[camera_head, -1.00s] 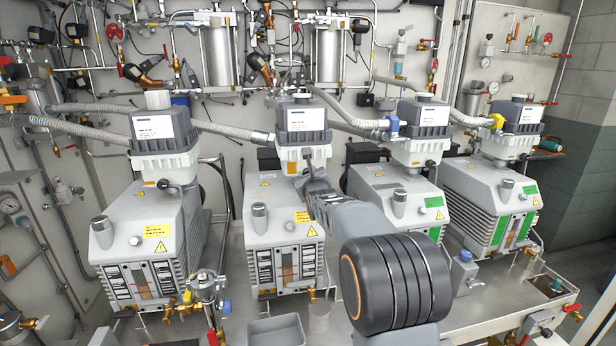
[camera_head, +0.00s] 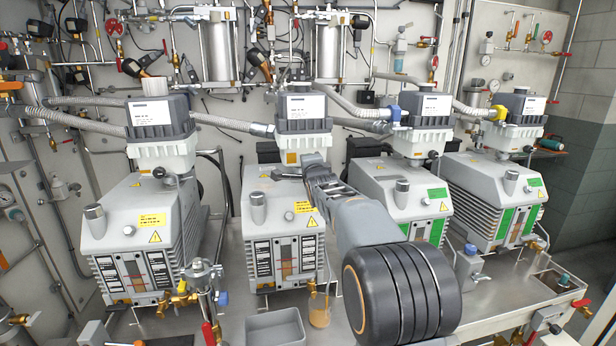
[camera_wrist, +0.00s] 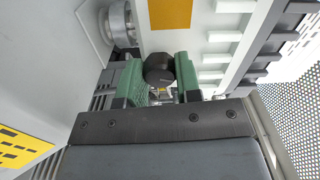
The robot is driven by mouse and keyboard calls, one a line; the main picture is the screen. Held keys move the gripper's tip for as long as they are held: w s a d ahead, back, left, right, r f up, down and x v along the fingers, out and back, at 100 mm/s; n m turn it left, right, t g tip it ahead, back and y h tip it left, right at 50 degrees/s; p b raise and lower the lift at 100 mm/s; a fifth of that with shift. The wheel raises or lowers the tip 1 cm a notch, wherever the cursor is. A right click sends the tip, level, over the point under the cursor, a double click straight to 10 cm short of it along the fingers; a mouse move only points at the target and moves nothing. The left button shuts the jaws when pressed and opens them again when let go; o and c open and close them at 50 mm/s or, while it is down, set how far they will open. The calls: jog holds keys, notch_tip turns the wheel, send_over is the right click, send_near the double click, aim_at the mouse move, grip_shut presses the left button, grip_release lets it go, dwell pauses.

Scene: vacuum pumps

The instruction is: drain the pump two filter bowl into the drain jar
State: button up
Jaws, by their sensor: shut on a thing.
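The pump two filter bowl (camera_head: 303,144) is the white lower part of the dark-topped housing on the second pump from the left (camera_head: 283,200). My gripper (camera_head: 314,162) is at the underside of this bowl. In the wrist view its green-padded fingers (camera_wrist: 160,82) are shut on a black round knob (camera_wrist: 158,67) below the bowl. The gripper hides this knob in the head view. The drain jar (camera_head: 320,312) stands upright on the bench in front of pump two, and brownish-amber liquid shows in it.
A grey open tray (camera_head: 250,331) lies left of the jar. Brass valves and pipework (camera_head: 203,283) stand in front of pump one (camera_head: 140,240). Pump three (camera_head: 375,178) is close right of my arm. Grey hoses run between the filter housings.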

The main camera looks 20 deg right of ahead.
jog(key=o, duration=0.6)
jog(key=shift+p, duration=0.3)
jog(key=o, duration=0.4)
jog(key=shift+o, duration=0.2)
jog(key=shift+s, duration=0.25)
jog(key=shift+s+a+b, duration=0.2)
jog(key=shift+s+b, duration=0.3)
jog(key=shift+s, duration=0.25)
jog(key=shift+s+a+b, duration=0.1)
jog(key=shift+s+b, duration=0.2)
jog(key=shift+s, duration=0.15)
jog(key=shift+s+a+b, duration=0.25)
jog(key=shift+s+b, duration=0.05)
jog(key=shift+s, duration=0.95)
jog(key=shift+s+a+b, duration=0.25)
jog(key=shift+s+b, duration=0.05)
jog(key=shift+s, duration=0.95)
